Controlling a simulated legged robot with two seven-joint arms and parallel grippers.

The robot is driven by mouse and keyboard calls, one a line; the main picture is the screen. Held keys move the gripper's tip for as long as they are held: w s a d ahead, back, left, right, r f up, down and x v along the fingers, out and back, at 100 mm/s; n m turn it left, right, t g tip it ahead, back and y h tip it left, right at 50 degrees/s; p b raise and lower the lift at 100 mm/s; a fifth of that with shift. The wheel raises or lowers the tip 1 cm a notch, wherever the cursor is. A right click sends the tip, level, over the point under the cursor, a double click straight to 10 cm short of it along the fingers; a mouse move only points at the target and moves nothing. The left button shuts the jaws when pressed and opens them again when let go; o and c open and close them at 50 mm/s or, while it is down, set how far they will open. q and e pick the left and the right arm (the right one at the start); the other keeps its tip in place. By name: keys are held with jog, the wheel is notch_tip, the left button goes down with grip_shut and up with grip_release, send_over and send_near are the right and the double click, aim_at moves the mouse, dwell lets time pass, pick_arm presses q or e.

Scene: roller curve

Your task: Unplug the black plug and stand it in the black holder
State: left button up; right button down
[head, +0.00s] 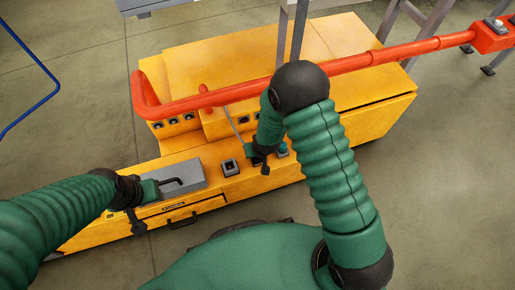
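The yellow cabinet (345,90) has a row of dark sockets (173,122) on its face. A thin grey cable (233,124) runs down from the cabinet towards my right gripper (262,160), which is over the front ledge; its fingers are small and dark, and I cannot tell what is between them. I cannot make out the black plug. A dark square holder (230,167) stands on the ledge just left of the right gripper. A second holder (282,150) with a bluish top is to its right. My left gripper (155,205) is over the ledge's left part, its dark fingers apart, and looks empty.
An orange-red pipe rail (235,92) runs across the cabinet front, above the sockets. A grey plate (188,172) lies on the ledge near the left gripper. A drawer handle (182,220) is on the ledge's front. A blue tube (38,65) bends at far left.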

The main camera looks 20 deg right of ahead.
jog(key=shift+a, duration=0.15)
jog(key=shift+f, duration=0.1)
jog(key=shift+p, duration=0.5)
dwell(0.6)
jog(key=shift+f+b, duration=0.5)
jog(key=shift+f, duration=0.2)
dwell(0.4)
jog(key=c, duration=1)
grip_release()
jog(key=shift+c, duration=0.2)
